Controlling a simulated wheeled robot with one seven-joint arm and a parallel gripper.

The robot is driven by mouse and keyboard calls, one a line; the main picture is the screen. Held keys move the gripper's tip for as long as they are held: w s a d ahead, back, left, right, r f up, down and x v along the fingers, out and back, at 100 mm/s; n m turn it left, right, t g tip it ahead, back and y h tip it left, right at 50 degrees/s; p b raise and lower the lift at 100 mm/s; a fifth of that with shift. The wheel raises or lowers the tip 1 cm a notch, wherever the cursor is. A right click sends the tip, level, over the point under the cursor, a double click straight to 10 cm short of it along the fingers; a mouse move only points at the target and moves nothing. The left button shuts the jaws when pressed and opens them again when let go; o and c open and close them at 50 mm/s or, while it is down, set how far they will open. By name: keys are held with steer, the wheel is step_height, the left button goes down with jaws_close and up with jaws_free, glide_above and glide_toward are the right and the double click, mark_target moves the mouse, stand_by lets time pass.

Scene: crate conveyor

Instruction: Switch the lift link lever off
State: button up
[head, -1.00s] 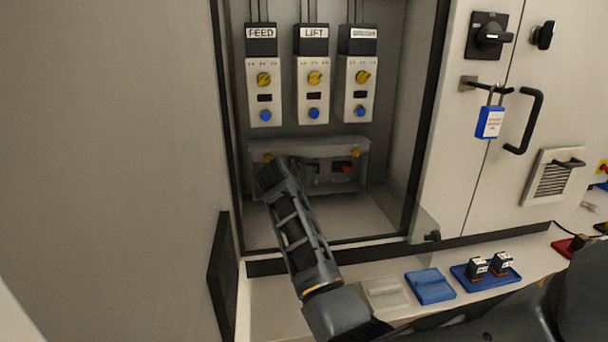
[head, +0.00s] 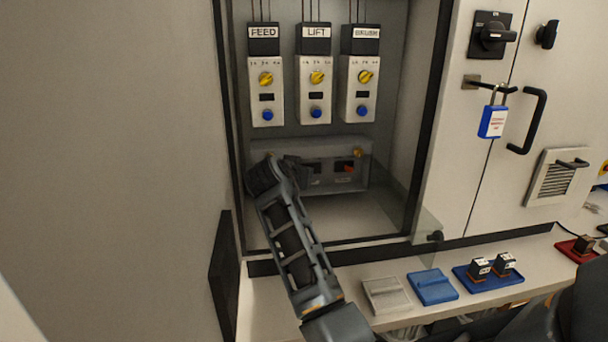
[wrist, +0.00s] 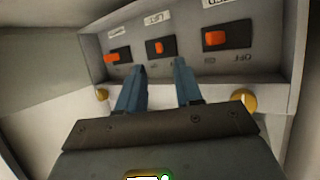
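The link box (head: 340,148) is low in the open cabinet. In the wrist view its face (wrist: 275,75) is upside down, with three orange levers in dark slots. The lift lever (wrist: 159,47) is in the middle, under an inverted LIFT label (wrist: 158,19). The feed lever (wrist: 214,38) is right of it, at the slot's left, ON-marked side. The third lever (wrist: 112,57) is at the left. My gripper (wrist: 160,72) is open and empty, its two blue-grey fingers apart just short of the lift lever. In the head view my gripper (head: 292,168) partly hides the box.
FEED, LIFT and BRUSH units (head: 315,90) with yellow knobs hang above the box. Brass knobs (wrist: 244,98) sit at the box's edge. A clear door (head: 425,225) stands open at the right. A ledge in front holds a blue tray (head: 466,284) and blocks. A blue padlock (head: 492,122) hangs right.

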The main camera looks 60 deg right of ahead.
steer(key=shift+v, duration=1.25)
